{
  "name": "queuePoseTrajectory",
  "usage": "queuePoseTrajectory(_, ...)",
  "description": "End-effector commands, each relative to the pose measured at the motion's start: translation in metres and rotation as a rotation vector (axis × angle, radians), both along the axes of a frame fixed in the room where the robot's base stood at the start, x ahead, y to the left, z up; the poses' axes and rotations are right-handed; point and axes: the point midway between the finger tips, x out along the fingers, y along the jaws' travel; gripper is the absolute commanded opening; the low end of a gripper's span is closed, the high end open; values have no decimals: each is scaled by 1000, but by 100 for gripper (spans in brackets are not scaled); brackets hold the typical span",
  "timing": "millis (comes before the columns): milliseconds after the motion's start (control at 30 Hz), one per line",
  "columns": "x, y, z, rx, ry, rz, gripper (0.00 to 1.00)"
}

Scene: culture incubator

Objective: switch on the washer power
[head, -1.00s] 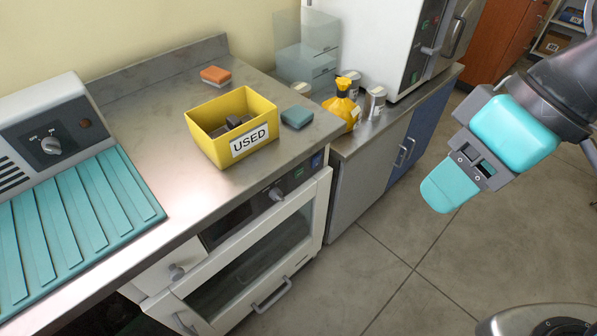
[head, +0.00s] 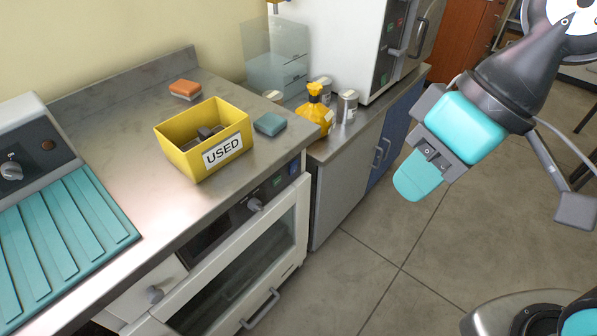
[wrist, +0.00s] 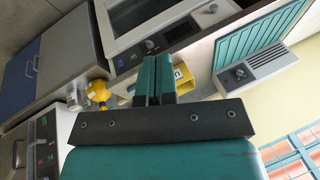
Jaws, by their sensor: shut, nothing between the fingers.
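The washer (head: 232,255) is the white front-loading machine under the steel counter, with a glass door and a bar handle. Its dark control panel (head: 216,226) runs along the top edge, with a grey knob (head: 254,205), a green patch (head: 277,182) and a blue patch (head: 293,168) at its right end. The panel also shows in the wrist view (wrist: 183,33). My gripper (head: 408,193) is shut and empty, held over the floor to the right of the washer and apart from it. In the wrist view its teal fingers (wrist: 155,68) lie together, pointing toward the counter.
A yellow USED bin (head: 180,160), a teal sponge (head: 270,124) and an orange sponge (head: 186,88) sit on the counter. A ribbed teal mat (head: 70,240) lies at left. The floor (head: 350,265) before the washer is clear.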

Motion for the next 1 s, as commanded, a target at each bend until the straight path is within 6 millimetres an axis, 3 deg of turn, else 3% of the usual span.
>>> queuePoseTrajectory(33,5,3,-23,23,0,-12,0)
queuePoseTrajectory(200,25,23,-72,153,-13,-67,0)
queuePoseTrajectory(600,83,59,-168,519,-23,-263,0)
queuePoseTrajectory(1000,149,59,-251,908,-2,-530,0)
